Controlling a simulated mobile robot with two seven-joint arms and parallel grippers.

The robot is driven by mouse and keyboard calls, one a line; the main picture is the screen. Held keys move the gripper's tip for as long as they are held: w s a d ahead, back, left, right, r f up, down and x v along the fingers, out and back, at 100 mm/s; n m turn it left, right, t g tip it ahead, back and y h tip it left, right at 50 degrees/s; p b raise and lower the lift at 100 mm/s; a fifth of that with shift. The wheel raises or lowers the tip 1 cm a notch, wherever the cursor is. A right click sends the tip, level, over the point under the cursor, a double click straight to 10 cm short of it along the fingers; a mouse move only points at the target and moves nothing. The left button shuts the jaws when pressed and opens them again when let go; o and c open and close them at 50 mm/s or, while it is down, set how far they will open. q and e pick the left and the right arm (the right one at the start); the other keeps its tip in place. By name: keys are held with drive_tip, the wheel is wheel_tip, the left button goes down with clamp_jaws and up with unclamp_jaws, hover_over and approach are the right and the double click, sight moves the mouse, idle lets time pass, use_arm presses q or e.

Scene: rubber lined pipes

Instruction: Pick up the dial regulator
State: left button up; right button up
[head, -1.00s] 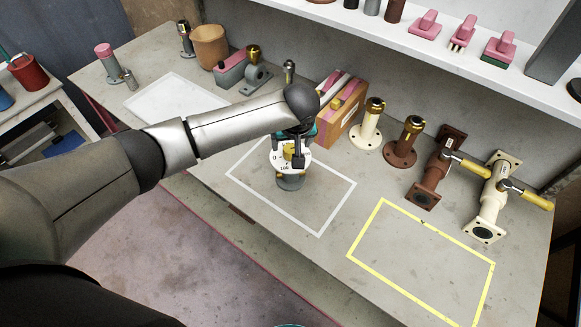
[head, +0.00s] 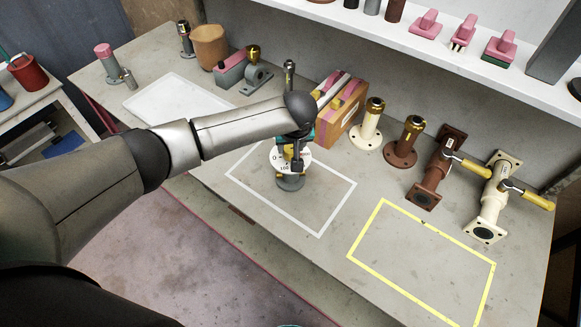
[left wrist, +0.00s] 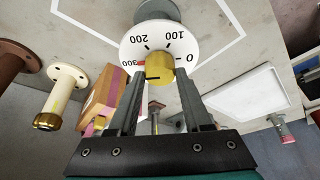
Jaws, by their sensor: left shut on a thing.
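The dial regulator (head: 290,184) has a round white dial face with numbers, a yellow knob and a grey base. It stands inside the white outline on the workbench in the head view. My left gripper (head: 291,146) is above it, at its upper part. In the left wrist view, the white dial (left wrist: 150,42) and yellow knob (left wrist: 160,68) lie at the tips of my left gripper (left wrist: 160,85), whose two fingers flank the knob. The left gripper is shut on the regulator's knob. I cannot tell whether the base is off the bench. My right gripper is not in view.
A brown and pink box (head: 343,112) stands just behind the regulator. The yellow outline (head: 420,262) encloses bare bench. A shelf (head: 400,40) runs along the back.

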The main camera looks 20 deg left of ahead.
use_arm(q)
clamp_jaws()
idle(0.7)
